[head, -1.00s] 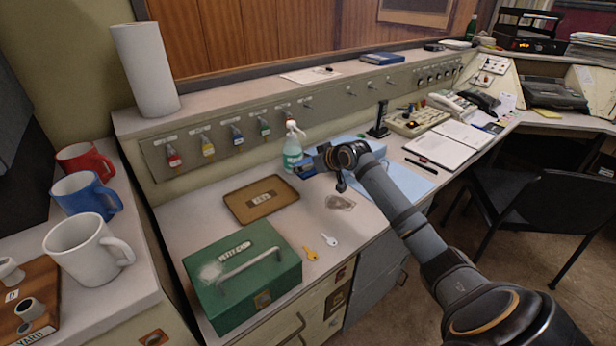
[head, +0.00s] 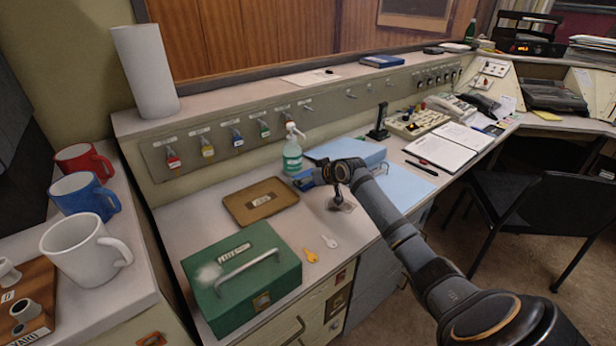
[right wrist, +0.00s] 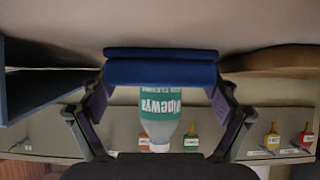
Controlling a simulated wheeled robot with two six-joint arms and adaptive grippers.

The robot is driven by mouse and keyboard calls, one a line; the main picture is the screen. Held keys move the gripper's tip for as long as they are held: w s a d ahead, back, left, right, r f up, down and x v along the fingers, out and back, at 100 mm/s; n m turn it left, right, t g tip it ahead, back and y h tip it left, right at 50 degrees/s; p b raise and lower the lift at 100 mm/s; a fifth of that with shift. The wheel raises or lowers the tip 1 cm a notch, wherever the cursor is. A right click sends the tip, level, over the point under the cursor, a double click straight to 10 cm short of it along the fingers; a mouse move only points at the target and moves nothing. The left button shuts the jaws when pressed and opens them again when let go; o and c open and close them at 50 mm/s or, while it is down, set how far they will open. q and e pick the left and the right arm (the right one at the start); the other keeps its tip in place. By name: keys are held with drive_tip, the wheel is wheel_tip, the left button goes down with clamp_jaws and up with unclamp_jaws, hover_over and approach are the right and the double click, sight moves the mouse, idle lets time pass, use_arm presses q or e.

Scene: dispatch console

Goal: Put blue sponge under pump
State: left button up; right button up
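The blue sponge (head: 304,183) is gripped at the tip of my right gripper (head: 312,179), low over the desk. The pump bottle (head: 292,156), teal with a white pump head, stands just behind the sponge. In the right wrist view, which appears upside down, the sponge (right wrist: 160,72) spans the space between the two fingers of the right gripper (right wrist: 160,98). There the bottle (right wrist: 160,112) stands behind it, its base hidden by the sponge. I cannot tell whether the sponge touches the desk or the bottle. My left gripper is not in view.
A brown tray (head: 238,208) lies left of the sponge. A blue binder (head: 352,151) lies right of the bottle. Tagged keys (head: 237,136) hang on the panel behind.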

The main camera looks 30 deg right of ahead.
drive_tip(key=shift+o, duration=0.3)
drive_tip(key=shift+r, duration=0.15)
drive_tip(key=shift+p+v, duration=0.3)
drive_tip(key=shift+v, duration=0.9)
drive_tip(key=v, duration=0.2)
drive_tip(key=p+v, duration=0.1)
drive_tip(key=v, duration=0.2)
drive_tip(key=p+v, duration=0.1)
drive_tip(key=v, duration=0.2)
drive_tip(key=shift+d+r, duration=0.2)
drive_tip(key=shift+d, duration=0.1)
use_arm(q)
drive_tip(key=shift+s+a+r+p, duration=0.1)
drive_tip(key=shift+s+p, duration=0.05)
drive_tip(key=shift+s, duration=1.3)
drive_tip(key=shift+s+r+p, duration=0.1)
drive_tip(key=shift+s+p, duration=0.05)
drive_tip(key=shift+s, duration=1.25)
use_arm(e)
drive_tip(key=shift+s+a+r, duration=0.25)
drive_tip(key=shift+s+r, duration=0.1)
drive_tip(key=shift+s, duration=0.3)
